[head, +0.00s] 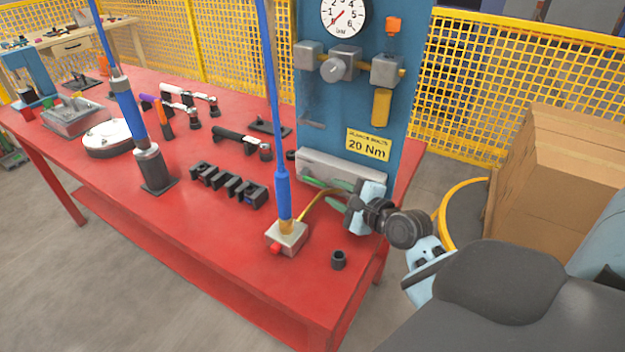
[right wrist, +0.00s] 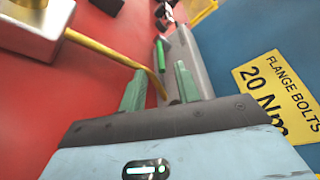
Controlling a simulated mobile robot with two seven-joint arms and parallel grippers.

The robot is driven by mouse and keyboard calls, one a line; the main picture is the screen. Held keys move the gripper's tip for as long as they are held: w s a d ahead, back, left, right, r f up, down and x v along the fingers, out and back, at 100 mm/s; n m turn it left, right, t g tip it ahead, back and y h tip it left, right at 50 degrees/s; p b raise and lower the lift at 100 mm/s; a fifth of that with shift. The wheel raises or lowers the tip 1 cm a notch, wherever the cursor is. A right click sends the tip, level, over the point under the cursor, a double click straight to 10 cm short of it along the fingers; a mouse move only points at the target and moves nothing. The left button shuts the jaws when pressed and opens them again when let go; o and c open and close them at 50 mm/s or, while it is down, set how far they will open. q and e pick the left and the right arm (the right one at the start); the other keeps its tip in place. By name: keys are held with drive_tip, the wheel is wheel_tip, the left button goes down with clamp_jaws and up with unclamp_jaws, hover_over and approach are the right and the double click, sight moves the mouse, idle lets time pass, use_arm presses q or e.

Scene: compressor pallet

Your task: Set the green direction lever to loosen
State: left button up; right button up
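The green direction lever (right wrist: 160,54) shows in the right wrist view as a slim bright green bar beside a long grey housing (right wrist: 186,62). In the head view this housing (head: 345,167) lies at the foot of the blue panel. My right gripper (head: 322,188) reaches in from the right, low in front of it. Its green fingers (right wrist: 159,82) are apart, with the lever just beyond and between their tips in the wrist picture. I cannot tell whether they touch it. In the head view, lever and fingers are hard to separate. My left gripper is out of view.
A yellow hose (head: 316,204) curves close to my right fingers from a grey block (head: 287,238) with a red button. A dark socket (head: 338,260) stands near the red table's (head: 220,240) edge. The blue panel (head: 340,110) rises behind. Cardboard boxes (head: 560,160) stand right.

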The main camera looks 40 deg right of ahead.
sight(314, 181)
drive_tip(key=shift+b+x, duration=0.35)
drive_tip(key=shift+x, duration=3.6)
clamp_jaws()
